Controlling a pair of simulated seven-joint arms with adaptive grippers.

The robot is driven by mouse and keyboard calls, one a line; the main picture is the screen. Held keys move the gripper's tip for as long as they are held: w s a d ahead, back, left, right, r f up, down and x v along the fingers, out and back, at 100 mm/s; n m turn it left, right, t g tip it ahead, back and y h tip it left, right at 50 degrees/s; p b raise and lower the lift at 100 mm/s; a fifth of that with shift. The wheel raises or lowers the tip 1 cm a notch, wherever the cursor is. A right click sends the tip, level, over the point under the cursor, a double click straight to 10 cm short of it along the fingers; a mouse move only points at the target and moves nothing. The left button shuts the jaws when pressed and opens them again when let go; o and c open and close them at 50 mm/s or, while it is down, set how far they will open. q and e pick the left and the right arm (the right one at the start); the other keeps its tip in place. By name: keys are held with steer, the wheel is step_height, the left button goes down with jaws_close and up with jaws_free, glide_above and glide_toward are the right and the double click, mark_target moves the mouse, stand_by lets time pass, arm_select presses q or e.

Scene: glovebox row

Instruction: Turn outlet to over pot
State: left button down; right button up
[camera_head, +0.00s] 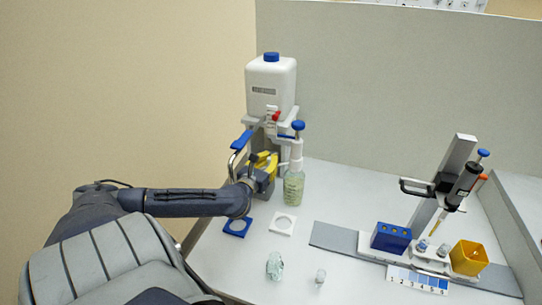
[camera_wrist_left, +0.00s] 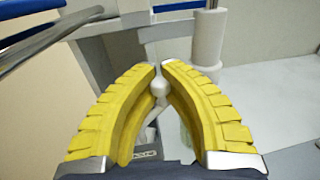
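A white dispenser bottle (camera_head: 270,88) with a blue cap stands on a bracket at the back, with a red tap part (camera_head: 276,116) on its front. My left gripper (camera_head: 268,160) is below it, left of a pump bottle. In the left wrist view, its yellow fingers (camera_wrist_left: 161,72) close around a small white ball (camera_wrist_left: 160,88), touching it on both sides. I cannot tell whether the ball belongs to the outlet; the outlet is hidden or too small to make out. A clear small pot (camera_head: 274,266) stands at the front, with a smaller one (camera_head: 320,277) to its right. My right gripper is not in view.
The pump bottle (camera_head: 293,186) with a blue top stands close beside my left gripper. A blue square holder (camera_head: 238,235) and a white one (camera_head: 273,222) lie in front. A blue block (camera_head: 391,238), yellow bin (camera_head: 470,257) and pipette stand (camera_head: 448,180) are at the right.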

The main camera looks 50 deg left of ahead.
arm_select(q)
steer(key=shift+w+a+r, duration=0.1)
steer(key=shift+w+r, duration=0.05)
steer(key=shift+r, duration=0.4)
steer(key=c, duration=1.8)
jaws_free()
steer(key=o, duration=0.5)
steer(key=shift+f, duration=0.25)
steer(key=shift+s+f, duration=0.1)
steer(key=shift+s, duration=0.15)
steer(key=shift+v, duration=5.95)
steer(key=shift+c, duration=0.5)
